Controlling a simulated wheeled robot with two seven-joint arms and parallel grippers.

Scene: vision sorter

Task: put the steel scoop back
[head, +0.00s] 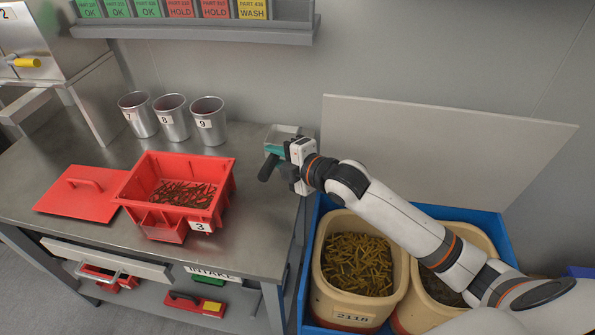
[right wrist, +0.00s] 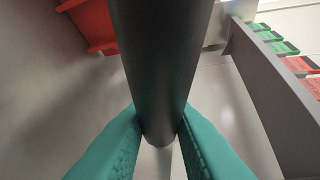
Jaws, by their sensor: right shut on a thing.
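The steel scoop shows in the head view at the back right corner of the bench, with its dark handle (head: 268,168) pointing down and toward the front. A pale metal, open-topped part (head: 283,132), which looks like its bowl, shows just behind the fingers. My right gripper (head: 274,151) is shut on the handle with its teal fingers. In the right wrist view the dark handle (right wrist: 158,65) runs between both teal fingers (right wrist: 158,145). Whether the scoop touches the bench is hard to tell. My left gripper is not in view.
A red bin (head: 143,182) labelled 3 holds dark parts, with a red lid (head: 80,193) beside it. Metal cups (head: 171,118) numbered 7, 8 and 9 stand behind. Tan tubs (head: 318,285) sit in a blue crate (head: 304,275) at right. A shelf (head: 200,32) hangs above.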

